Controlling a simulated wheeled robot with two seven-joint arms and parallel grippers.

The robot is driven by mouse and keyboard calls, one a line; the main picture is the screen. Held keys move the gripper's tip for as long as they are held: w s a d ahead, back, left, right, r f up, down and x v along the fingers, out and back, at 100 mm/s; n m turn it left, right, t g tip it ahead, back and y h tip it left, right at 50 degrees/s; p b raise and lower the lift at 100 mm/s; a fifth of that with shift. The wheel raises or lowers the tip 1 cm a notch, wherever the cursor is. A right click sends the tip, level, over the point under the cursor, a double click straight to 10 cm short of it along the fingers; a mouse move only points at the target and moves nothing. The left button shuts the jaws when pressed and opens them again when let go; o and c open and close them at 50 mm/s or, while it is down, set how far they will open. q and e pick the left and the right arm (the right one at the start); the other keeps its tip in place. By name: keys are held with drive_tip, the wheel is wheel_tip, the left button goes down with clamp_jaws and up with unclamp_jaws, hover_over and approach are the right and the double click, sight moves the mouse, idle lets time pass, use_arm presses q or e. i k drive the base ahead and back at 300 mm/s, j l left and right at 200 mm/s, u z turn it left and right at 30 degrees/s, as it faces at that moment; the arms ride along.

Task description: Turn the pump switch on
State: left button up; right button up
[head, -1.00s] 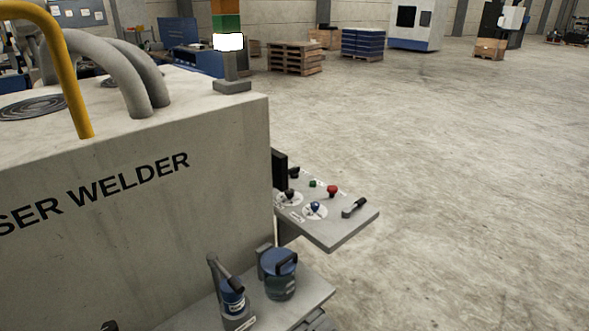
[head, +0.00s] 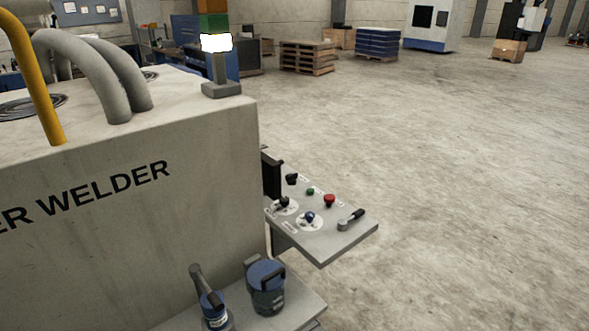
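A grey control panel (head: 325,244) juts out from the right side of the laser welder. It carries a black knob (head: 283,201), a blue knob (head: 309,217), a red button (head: 329,200), a green button (head: 310,191), another black knob (head: 292,179) and a black-handled lever (head: 351,219). The small labels are too small to read, so I cannot tell which control is the pump switch or how it is set. Neither of my grippers is in view.
The large laser welder (head: 130,215) fills the left. Open concrete floor (head: 460,190) lies to the right. Pallets (head: 307,57) stand far back.

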sight(291, 178)
drive_tip(key=i+l, duration=0.15)
drive_tip(key=l, duration=0.15)
drive_tip(key=i+l+u, duration=0.15)
drive_tip(key=l, duration=0.2)
drive_tip(key=i+l, duration=0.2)
drive_tip(key=i+l+u, duration=0.1)
drive_tip(key=l, duration=0.35)
drive_tip(key=i+l+u, duration=0.1)
drive_tip(key=l, duration=0.25)
drive_tip(key=i+l, duration=0.2)
drive_tip(key=l, duration=0.15)
drive_tip(key=i+u, duration=0.05)
